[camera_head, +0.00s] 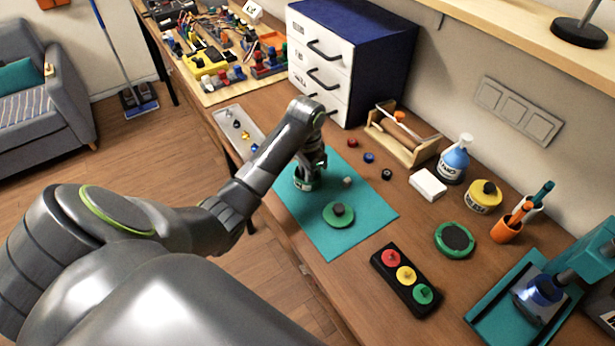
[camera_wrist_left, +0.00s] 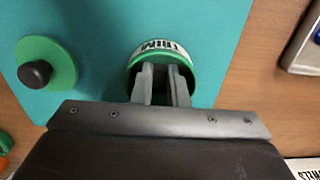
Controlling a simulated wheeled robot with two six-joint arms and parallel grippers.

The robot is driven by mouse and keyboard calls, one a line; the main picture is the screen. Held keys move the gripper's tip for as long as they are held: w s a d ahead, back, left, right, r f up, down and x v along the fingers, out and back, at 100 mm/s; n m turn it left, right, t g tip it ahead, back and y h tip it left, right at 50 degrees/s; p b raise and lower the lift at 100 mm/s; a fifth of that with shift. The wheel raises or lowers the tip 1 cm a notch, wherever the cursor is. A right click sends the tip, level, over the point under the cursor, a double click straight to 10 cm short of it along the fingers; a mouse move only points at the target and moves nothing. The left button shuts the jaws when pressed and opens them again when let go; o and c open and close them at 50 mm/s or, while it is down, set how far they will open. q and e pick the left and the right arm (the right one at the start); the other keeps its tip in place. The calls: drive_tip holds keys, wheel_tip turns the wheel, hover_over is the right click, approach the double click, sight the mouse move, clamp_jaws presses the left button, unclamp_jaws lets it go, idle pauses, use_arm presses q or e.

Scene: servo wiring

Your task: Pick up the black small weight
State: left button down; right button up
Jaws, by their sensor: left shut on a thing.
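A small black piece (camera_head: 386,174) sits on the bench right of the teal mat (camera_head: 365,207); I cannot tell for sure that it is the black small weight. My left gripper (camera_head: 306,176) points down at the mat's far left part, away from that piece. In the left wrist view, its fingers (camera_wrist_left: 160,88) are shut on a round green piece with a white lettered label (camera_wrist_left: 160,50). The fingers hide part of this piece. It appears at or close to the mat. My right gripper is not in view.
A green disc with a black knob (camera_head: 338,211) and a small greyish piece (camera_head: 347,181) are on the mat near the gripper. Small red (camera_head: 352,142) and blue (camera_head: 369,157) pieces stand beyond. A black block with coloured buttons (camera_head: 405,279) lies in front.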

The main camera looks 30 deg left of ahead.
use_arm(q)
drive_tip(key=shift+r, duration=0.7)
wheel_tip(320, 180, up, 9)
drive_tip(key=p, duration=0.7)
drive_tip(key=shift+f, duration=0.15)
